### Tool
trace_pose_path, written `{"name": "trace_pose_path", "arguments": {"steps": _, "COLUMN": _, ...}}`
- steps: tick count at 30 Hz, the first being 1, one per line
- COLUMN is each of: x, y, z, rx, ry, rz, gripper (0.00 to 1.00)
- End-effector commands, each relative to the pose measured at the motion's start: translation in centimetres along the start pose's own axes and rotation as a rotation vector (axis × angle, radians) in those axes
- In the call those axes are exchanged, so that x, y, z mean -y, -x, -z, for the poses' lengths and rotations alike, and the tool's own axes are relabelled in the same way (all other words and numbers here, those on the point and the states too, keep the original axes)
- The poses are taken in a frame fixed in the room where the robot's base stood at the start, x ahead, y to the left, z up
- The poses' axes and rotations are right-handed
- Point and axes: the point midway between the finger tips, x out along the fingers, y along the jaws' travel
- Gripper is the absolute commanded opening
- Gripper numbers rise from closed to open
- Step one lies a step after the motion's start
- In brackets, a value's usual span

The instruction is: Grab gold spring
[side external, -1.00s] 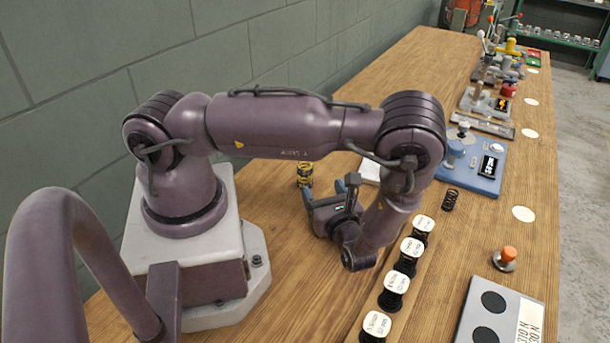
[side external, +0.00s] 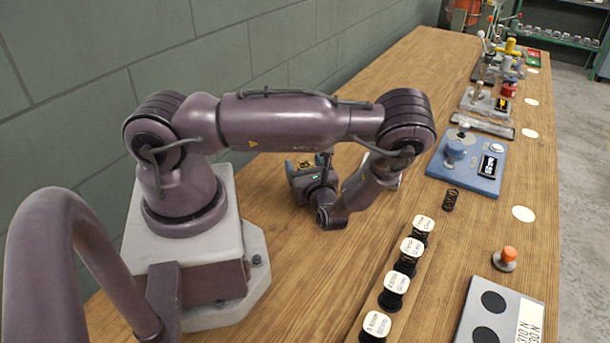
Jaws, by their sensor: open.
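The gold spring (side external: 304,163) stands on the wooden table near the wall. Only its top shows, and my gripper's body hides the rest. My gripper (side external: 306,167) is open and low over the table, at the spring. The spring shows between or just behind its jaws; I cannot tell whether they touch it.
A row of several labelled spools (side external: 397,280) sits on a wooden rack in front. A dark spring (side external: 450,199) stands beside a blue machine base (side external: 470,165). An orange-topped knob (side external: 508,255) and a grey panel (side external: 505,312) are at the right.

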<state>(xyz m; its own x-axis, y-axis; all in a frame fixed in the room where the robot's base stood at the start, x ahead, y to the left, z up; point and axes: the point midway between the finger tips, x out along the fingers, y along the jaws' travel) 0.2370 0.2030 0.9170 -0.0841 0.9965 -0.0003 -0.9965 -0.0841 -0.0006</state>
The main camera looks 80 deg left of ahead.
Motion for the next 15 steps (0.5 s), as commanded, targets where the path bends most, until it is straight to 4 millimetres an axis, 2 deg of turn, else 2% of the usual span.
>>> {"name": "trace_pose_path", "arguments": {"steps": 2, "x": 0.01, "y": 0.02, "z": 0.00, "rx": 0.000, "ry": 0.000, "rz": 0.000, "gripper": 0.65}}
{"name": "trace_pose_path", "arguments": {"steps": 6, "x": 0.01, "y": 0.04, "z": 0.00, "rx": 0.000, "ry": 0.000, "rz": 0.000, "gripper": 0.33}}
{"name": "trace_pose_path", "arguments": {"steps": 9, "x": 0.01, "y": 0.05, "z": 0.00, "rx": 0.000, "ry": -0.001, "rz": 0.000, "gripper": 0.12}}
{"name": "trace_pose_path", "arguments": {"steps": 15, "x": 0.01, "y": 0.06, "z": -0.01, "rx": 0.001, "ry": 0.000, "rz": 0.000, "gripper": 0.12}}
